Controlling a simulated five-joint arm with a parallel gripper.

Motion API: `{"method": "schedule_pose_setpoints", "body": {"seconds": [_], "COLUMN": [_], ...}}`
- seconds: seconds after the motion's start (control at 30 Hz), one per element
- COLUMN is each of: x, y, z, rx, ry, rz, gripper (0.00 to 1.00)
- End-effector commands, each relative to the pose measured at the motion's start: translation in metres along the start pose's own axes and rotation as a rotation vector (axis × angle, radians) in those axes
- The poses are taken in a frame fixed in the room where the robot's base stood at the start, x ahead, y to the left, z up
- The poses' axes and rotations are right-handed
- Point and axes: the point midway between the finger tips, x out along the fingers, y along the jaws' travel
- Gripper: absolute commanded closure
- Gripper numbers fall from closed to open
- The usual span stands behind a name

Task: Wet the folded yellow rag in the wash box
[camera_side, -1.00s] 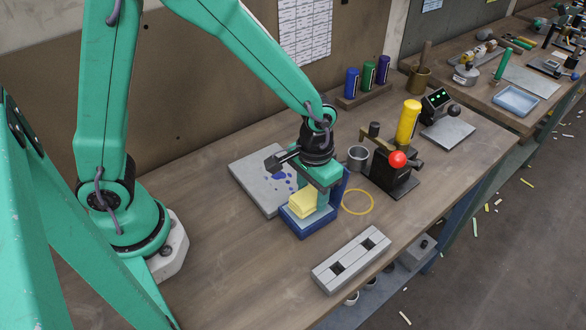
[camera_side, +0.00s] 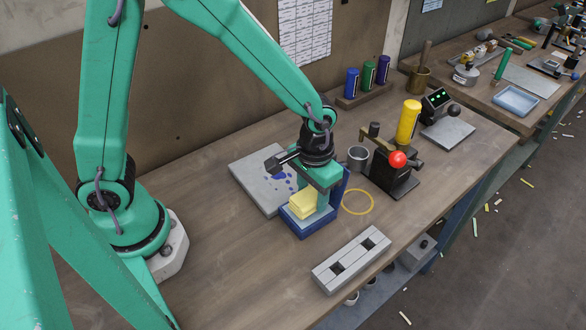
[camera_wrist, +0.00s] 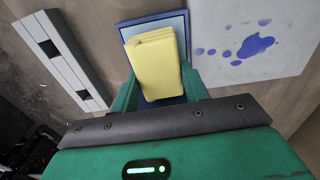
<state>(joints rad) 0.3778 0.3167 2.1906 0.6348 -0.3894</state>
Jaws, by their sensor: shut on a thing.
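The folded yellow rag (camera_side: 302,204) is between the fingers of my gripper (camera_side: 314,200), which is shut on it. The blue wash box (camera_side: 309,230) stands on the bench directly below. In the side view the rag is over the box's opening; whether it touches what is inside cannot be told. In the wrist view the yellow rag (camera_wrist: 155,62) is between my green fingers, with the wash box (camera_wrist: 127,22) behind it. The rag hides much of the box's inside.
A grey plate (camera_side: 254,172) with blue blotches lies beside the box. A yellow ring (camera_side: 371,203) lies flat on its other side. A slotted grey block (camera_side: 350,262) is nearer the bench's front edge. A press with a red knob (camera_side: 397,160) and a metal cup (camera_side: 357,157) stand behind.

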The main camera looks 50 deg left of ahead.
Motion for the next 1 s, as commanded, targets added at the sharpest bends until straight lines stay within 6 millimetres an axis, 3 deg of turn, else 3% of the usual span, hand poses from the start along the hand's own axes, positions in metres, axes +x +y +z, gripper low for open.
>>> {"method": "schedule_pose_setpoints", "body": {"seconds": [1.0], "x": [0.009], "y": [-0.0001], "z": [0.0002], "rx": [0.0], "ry": [-0.001], "rz": [-0.001], "gripper": [0.73]}}
